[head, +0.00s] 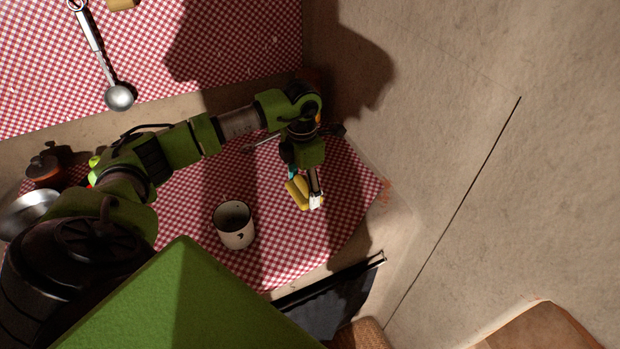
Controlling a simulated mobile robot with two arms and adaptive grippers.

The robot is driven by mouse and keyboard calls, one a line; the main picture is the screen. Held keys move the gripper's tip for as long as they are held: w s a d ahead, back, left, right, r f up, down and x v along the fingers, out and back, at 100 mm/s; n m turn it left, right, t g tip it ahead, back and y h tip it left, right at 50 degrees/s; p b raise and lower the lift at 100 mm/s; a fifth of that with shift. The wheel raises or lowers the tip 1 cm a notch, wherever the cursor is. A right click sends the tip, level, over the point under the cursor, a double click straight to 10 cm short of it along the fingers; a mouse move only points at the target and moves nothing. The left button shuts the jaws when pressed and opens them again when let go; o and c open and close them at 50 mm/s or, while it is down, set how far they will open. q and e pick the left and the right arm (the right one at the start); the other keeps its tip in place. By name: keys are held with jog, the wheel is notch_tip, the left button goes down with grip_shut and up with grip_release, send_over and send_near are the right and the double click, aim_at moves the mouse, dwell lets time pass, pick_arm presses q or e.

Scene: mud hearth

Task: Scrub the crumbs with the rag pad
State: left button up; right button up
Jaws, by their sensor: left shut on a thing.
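My left gripper (314,190) hangs over the right part of the lower red-and-white checked cloth (190,205). It is shut on a yellow thing that looks like the rag pad (297,194); the wrist and fingers hide part of it. I cannot tell whether the pad touches the cloth. A few tiny pale specks on the upper checked cloth (215,35) may be crumbs (275,41). No crumbs can be made out under the pad. My right gripper is not in view.
A white mug (235,226) stands on the lower cloth, left of and below the pad. A ladle (118,97) lies on the upper cloth. A small lidded pot (44,168) and a metal bowl (27,211) are at the left. A mud wall (470,120) rises at the right.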

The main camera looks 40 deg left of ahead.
pick_arm(q)
jog(key=shift+a+r+p, duration=0.1)
jog(key=shift+r+p, duration=0.3)
jog(key=shift+r, duration=0.95)
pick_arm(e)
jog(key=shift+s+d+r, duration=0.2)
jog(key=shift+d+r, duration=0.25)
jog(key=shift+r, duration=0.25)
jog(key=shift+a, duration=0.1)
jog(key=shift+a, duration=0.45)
